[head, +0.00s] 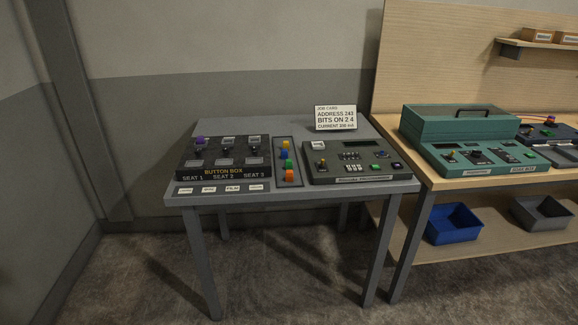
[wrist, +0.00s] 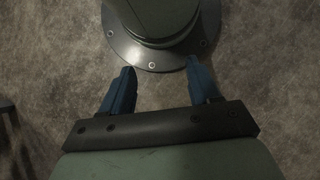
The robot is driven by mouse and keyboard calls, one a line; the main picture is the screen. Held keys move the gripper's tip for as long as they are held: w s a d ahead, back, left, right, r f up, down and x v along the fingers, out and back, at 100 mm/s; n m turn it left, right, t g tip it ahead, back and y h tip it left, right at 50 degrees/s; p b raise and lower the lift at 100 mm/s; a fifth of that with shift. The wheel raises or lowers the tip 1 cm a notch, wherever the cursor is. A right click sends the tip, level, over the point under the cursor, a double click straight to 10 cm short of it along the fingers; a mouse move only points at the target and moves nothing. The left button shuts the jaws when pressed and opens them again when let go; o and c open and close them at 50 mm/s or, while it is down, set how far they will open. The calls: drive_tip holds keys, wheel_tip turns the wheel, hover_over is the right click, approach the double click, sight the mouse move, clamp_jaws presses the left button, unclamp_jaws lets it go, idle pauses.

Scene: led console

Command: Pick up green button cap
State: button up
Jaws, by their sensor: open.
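A small green button cap (head: 289,165) sits in the narrow tray (head: 278,182) on the grey table, in a column with a yellow, a blue and an orange cap. The green cap is just above the orange one in the head view. My gripper (wrist: 158,82) shows only in the wrist view. Its two blue fingers are apart with nothing between them, over the floor by my round base. The green cap is not in the wrist view, and my gripper is not in the head view.
Left of the tray is the black button box (head: 222,172) with a purple cap on it. Right is a dark console (head: 362,178), with a job card (head: 335,117) standing behind. A wooden bench (head: 440,182) with a teal case (head: 460,125) adjoins. The table's back left is clear.

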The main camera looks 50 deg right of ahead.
drive_tip(key=w+d+r+n+t+y, duration=0.1)
drive_tip(key=w+d+r, duration=0.3)
drive_tip(key=w, duration=0.5)
drive_tip(key=w+d+r+t+y, duration=0.1)
drive_tip(key=w+d+r, duration=0.3)
drive_tip(key=w, duration=0.5)
drive_tip(key=w+d+r+n+t+y, duration=0.1)
drive_tip(key=w+d+r+n+t, duration=0.1)
drive_tip(key=w+d+r, duration=1)
drive_tip(key=s+d+r+n+t, duration=0.1)
drive_tip(key=d+r+n+t, duration=0.1)
drive_tip(key=d+r, duration=1.35)
drive_tip(key=s+d+r+n+t, duration=0.1)
drive_tip(key=d+r+n+t, duration=0.1)
drive_tip(key=d+r, duration=1.3)
drive_tip(key=w+d+r+n+t, duration=0.1)
drive_tip(key=w+d+r, duration=0.2)
drive_tip(key=d+r, duration=0.5)
drive_tip(key=w+d+r+t, duration=0.1)
drive_tip(key=w+d+r, duration=0.1)
drive_tip(key=d+r, duration=0.55)
hover_over(289, 160)
drive_tip(key=s+d, duration=0.2)
wheel_tip(289, 160, down, 9)
drive_tip(key=shift+x, duration=2.9)
drive_tip(key=shift+s, duration=0.15)
drive_tip(key=c, duration=1.1)
